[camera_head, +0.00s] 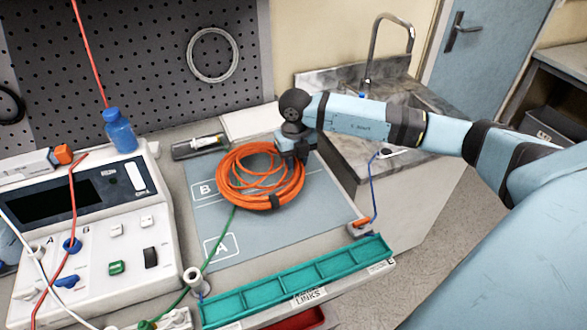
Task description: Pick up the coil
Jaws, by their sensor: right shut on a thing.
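The coil (226,182) is a bundle of orange tubing or cable with a dark band at its lower edge. It is over the grey mat (312,215), near the printed B. My right gripper (290,158) is at the coil's upper right edge and is shut on it. The fingertips are partly hidden by the wrist and the coil. I cannot tell whether the coil is resting on the mat or slightly raised. My left gripper is not in view.
A teal tray (290,285) lies along the front edge. A green line (222,240) crosses the mat beside the coil. A sink (430,95) is behind my right arm.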

